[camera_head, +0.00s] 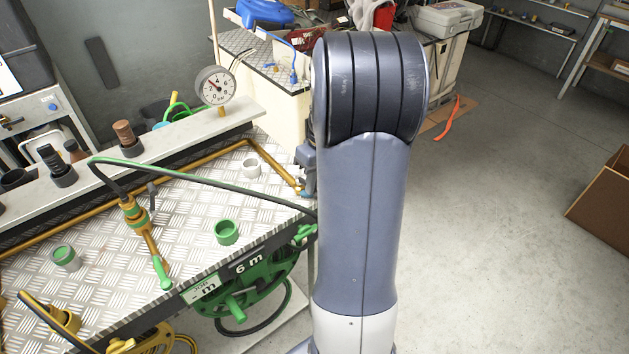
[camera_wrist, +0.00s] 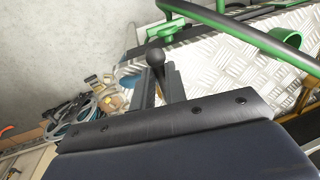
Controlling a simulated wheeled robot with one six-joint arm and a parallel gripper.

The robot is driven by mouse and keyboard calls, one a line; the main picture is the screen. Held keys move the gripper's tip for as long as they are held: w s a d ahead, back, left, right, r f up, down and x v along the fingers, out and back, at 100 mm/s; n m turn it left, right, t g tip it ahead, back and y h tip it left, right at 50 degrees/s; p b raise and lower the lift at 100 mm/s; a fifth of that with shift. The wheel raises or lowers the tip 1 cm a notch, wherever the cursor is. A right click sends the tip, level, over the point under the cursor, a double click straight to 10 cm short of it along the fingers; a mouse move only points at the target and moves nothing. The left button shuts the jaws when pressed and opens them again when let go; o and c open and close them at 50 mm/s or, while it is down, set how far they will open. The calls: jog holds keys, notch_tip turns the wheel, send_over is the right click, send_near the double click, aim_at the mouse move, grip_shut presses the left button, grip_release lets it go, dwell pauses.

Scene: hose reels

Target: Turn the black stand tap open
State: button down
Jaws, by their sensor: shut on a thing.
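In the wrist view my gripper (camera_wrist: 160,80) is shut on a black handle with a round ball end (camera_wrist: 155,58), which I take to be the handle of the black stand tap. The ball stands out just beyond the two fingers. The lower part of the handle and the tap's body are hidden behind the fingers and the gripper. In the head view my arm covers the tap, and only a small grey-blue part of my gripper (camera_head: 308,157) shows at the arm's left edge, by the bench corner.
A green reel (camera_head: 240,300) marked 6 m hangs under the checker-plate bench top (camera_head: 195,215). A dark green hose (camera_head: 220,186) crosses above the bench towards my arm. A pressure gauge (camera_head: 215,86) stands on the back rail.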

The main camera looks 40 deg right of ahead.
jog(key=shift+s+f, duration=0.1)
jog(key=shift+s, duration=0.05)
jog(key=c, duration=1.4)
grip_release()
jog(key=shift+c, duration=0.2)
jog(key=shift+d+r, duration=0.1)
jog(key=shift+r, duration=0.1)
notch_tip(320, 180, up, 10)
jog(key=d, duration=0.2)
jog(key=shift+r, duration=0.15)
jog(key=f, duration=0.3)
jog(key=a+f, duration=0.1)
jog(key=f, duration=0.3)
jog(key=a+f, duration=0.1)
jog(key=f, duration=0.2)
jog(key=shift+a+f, duration=0.1)
jog(key=shift+f, duration=0.25)
jog(key=shift+a, duration=0.1)
